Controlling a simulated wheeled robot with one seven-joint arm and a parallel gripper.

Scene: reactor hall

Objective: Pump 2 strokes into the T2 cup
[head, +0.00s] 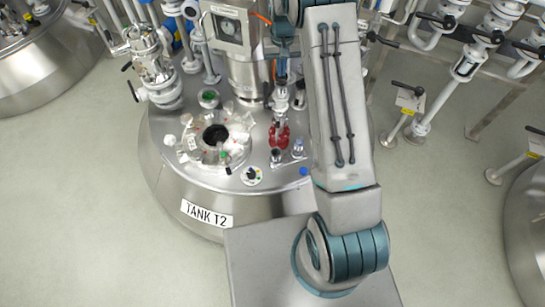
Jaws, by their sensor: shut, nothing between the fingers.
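The domed steel tank (165,185) carries a label (207,213) reading TANK T2. On its top, right of the open round port (215,134), stands a red fitting (279,134); I cannot tell whether it is the pump. Just below it is a small dark-mouthed metal cup (276,157), with a small blue-and-clear vessel (298,148) to its right. I cannot tell which is the T2 cup or what either holds. My gripper (281,100) points down above the red fitting, shut and empty. It is small here, and contact with anything below is unclear.
A boxed gauge unit (231,28) and pipework (152,65) crowd the back and left of the tank top. A green-capped fitting (208,98), a black knob (252,175) and a blue cap (304,171) are nearby. Valves (410,98) stand right. The floor at left is clear.

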